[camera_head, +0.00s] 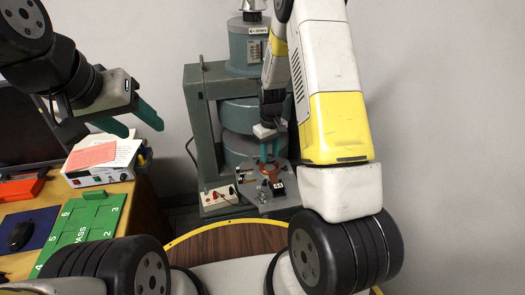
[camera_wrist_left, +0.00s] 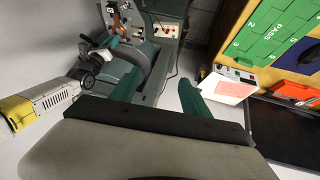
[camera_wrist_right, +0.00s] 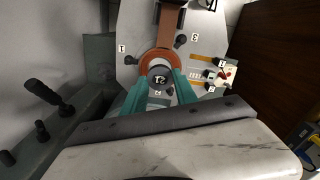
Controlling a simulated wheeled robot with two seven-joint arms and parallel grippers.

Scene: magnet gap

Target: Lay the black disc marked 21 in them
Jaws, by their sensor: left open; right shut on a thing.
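The black disc marked 21 (camera_wrist_right: 159,76) shows in the right wrist view between the green fingertips of my right gripper (camera_wrist_right: 158,84). My right gripper is shut on it. A copper-coloured ring (camera_wrist_right: 146,60) with a flat copper arm (camera_wrist_right: 181,38) lies around or just below the disc; I cannot tell whether the disc touches it. In the head view my right gripper (camera_head: 269,152) points down above the copper ring (camera_head: 271,169) on the grey plate of the green machine. My left gripper (camera_head: 129,122) is open and empty, up at the left; its fingers also show in the left wrist view (camera_wrist_left: 158,98).
The green machine (camera_head: 195,105) stands behind the plate. The plate (camera_wrist_right: 132,78) carries small black knobs and numbered labels. At left, a wooden desk (camera_head: 128,190) holds a green PASS board (camera_head: 75,232), a mouse (camera_head: 20,236) and a white instrument box (camera_head: 100,172).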

